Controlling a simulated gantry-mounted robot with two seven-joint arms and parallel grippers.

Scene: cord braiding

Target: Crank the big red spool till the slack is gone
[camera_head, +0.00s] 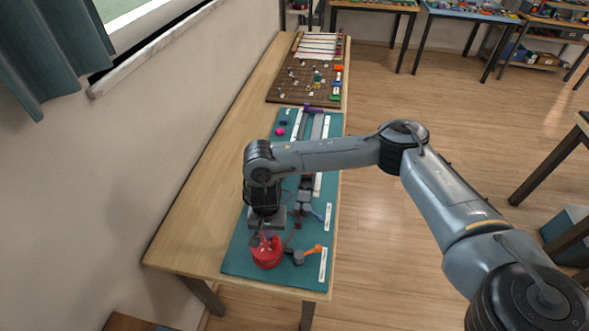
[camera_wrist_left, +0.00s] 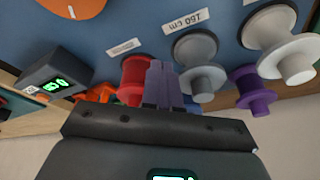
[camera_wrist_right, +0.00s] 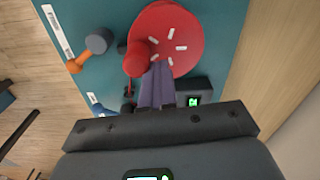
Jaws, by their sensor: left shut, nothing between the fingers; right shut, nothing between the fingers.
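The big red spool (camera_head: 268,258) sits at the near end of the teal mat (camera_head: 237,262). In the right wrist view the big red spool (camera_wrist_right: 178,35) shows as a round disc with pale marks and a red knob (camera_wrist_right: 138,57) standing off its edge. My right gripper (camera_head: 259,238) is over the spool; its closed fingers (camera_wrist_right: 157,84) are beside the knob, and I cannot tell whether they touch it. My left gripper (camera_wrist_left: 164,84) shows only in its own wrist view, fingers closed, close to a small red spool (camera_wrist_left: 134,80).
Next to the big spool is a grey piece with an orange handle (camera_head: 317,249). A small box with a green display (camera_wrist_right: 193,100) is close by. A brown pegboard (camera_head: 305,84) lies farther back. The left wrist view shows grey (camera_wrist_left: 196,62) and purple (camera_wrist_left: 252,92) spools.

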